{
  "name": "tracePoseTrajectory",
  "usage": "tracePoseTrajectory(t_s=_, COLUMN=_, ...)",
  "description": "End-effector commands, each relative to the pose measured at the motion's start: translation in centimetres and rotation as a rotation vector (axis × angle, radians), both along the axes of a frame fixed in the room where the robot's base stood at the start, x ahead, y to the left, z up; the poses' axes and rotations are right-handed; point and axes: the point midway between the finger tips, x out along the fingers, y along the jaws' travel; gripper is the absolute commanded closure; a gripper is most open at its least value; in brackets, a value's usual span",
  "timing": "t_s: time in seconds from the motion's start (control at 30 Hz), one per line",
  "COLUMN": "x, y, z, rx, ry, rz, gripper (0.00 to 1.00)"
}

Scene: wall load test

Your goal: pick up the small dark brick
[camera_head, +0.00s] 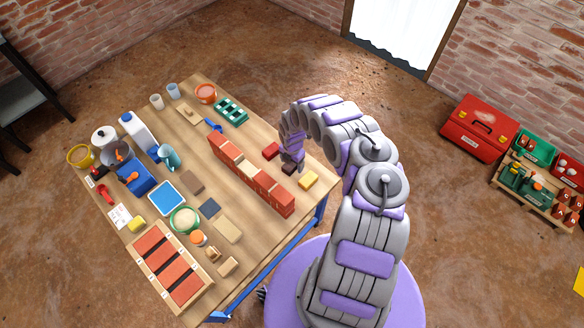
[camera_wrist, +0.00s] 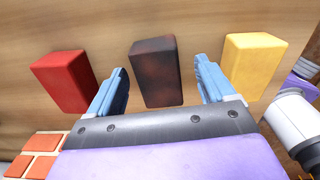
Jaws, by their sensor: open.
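The small dark brick (camera_wrist: 155,72) is brown-black and lies on the wooden table in the wrist view, between the two blue fingers of my gripper (camera_wrist: 167,85). The fingers are apart, with a gap visible on each side of the brick. In the head view my gripper (camera_head: 291,167) points down over the table, and the dark brick (camera_head: 288,169) is mostly hidden beneath it. A red brick (camera_wrist: 64,82) lies to the left of my gripper and a yellow brick (camera_wrist: 250,66) to the right.
A low wall of red bricks (camera_head: 270,190) with one pale brick runs beside my gripper on the table (camera_head: 255,240). A tray of long red bricks (camera_head: 150,240), a blue tray (camera_head: 167,198) and several tools and containers stand farther left. The table edge is close on the right.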

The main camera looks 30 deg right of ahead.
Motion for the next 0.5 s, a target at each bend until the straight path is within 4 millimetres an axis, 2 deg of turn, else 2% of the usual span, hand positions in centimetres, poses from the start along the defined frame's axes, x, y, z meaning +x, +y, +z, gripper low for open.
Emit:
tracePoseTrajectory(t_s=0.03, x=-0.01, y=0.16, z=-0.84, rx=0.0, ry=0.0, rz=0.001, gripper=0.17)
tracePoseTrajectory(t_s=0.1, x=-0.04, y=0.16, z=-1.22, rx=-0.002, ry=0.0, rz=-0.001, gripper=0.17)
tracePoseTrajectory(t_s=0.3, x=-0.05, y=0.03, z=-1.16, rx=-0.001, ry=0.0, rz=0.0, gripper=0.17)
tracePoseTrajectory(t_s=0.5, x=-0.04, y=-0.05, z=-1.2, rx=0.001, ry=0.0, rz=0.0, gripper=0.35)
